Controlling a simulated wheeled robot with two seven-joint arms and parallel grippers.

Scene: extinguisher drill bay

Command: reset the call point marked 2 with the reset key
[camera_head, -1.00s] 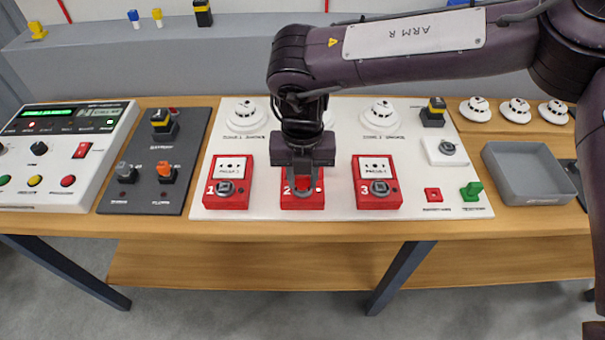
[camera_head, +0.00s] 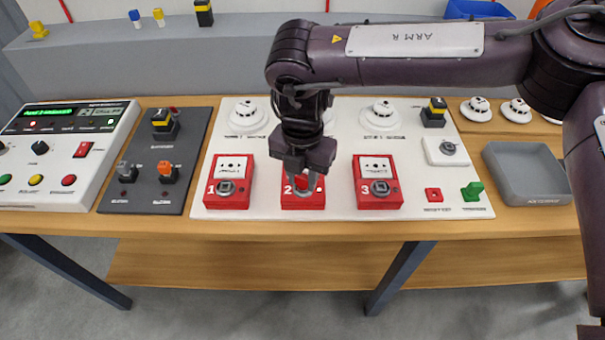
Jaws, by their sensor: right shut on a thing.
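The call point marked 2 (camera_head: 287,202) is a red box on the white board, between the call points marked 1 and 3. My right gripper (camera_head: 304,191) is over its front face, pointing down, and covers most of it. The gripper is shut on the reset key, which is mostly hidden by the fingers and hard to make out. The fingertips are at the lower middle of the box, where the neighbouring boxes have a grey round keyhole; whether the key sits in it I cannot tell. My left gripper is not in view.
Call point 1 (camera_head: 229,168) and call point 3 (camera_head: 376,166) stand close on either side. White detectors (camera_head: 247,116) line the board's back. A control panel (camera_head: 88,135) is at the left, a grey tray (camera_head: 525,192) at the right. The table's front edge is clear.

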